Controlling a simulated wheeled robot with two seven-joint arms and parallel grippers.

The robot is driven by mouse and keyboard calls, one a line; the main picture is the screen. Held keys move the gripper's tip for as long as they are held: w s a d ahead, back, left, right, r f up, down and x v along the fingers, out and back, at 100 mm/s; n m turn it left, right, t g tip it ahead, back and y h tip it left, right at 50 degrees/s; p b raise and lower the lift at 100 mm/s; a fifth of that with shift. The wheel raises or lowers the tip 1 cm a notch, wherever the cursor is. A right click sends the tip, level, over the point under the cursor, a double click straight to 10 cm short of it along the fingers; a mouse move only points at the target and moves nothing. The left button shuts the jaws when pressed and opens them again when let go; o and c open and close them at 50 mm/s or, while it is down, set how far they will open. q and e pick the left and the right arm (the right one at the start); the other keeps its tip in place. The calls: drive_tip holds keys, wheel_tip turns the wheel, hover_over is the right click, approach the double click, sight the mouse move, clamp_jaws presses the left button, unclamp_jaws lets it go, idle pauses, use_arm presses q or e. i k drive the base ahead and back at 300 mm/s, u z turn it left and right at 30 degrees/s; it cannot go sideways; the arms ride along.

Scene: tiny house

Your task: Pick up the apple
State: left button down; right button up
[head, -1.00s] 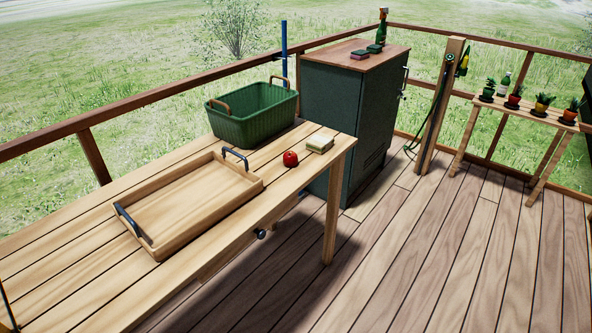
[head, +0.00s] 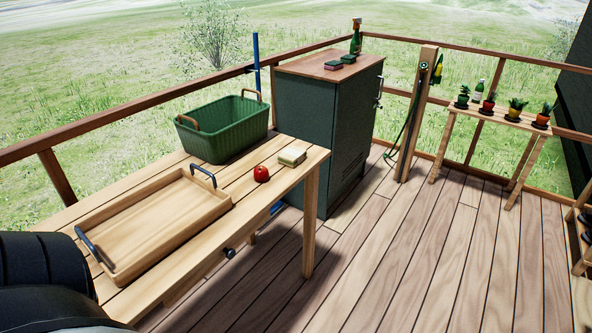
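A red apple (head: 261,173) sits on the wooden table (head: 272,196) near its right end, close to the front edge. It is between the tray and a small pale block-like item (head: 292,156). A dark rounded shape at the lower left of the head view looks like part of my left arm. Neither gripper shows in the head view. Nothing is touching the apple.
A wooden tray (head: 165,222) with dark handles lies left of the apple. A green basket (head: 222,130) stands behind it. A dark green cabinet (head: 325,130) stands beyond the table's right end. A plant stand (head: 497,119) is far right. The deck (head: 400,260) in front is open.

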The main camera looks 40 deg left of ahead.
sight(261, 173)
drive_tip(key=i, duration=1.1)
drive_tip(key=u, duration=2.75)
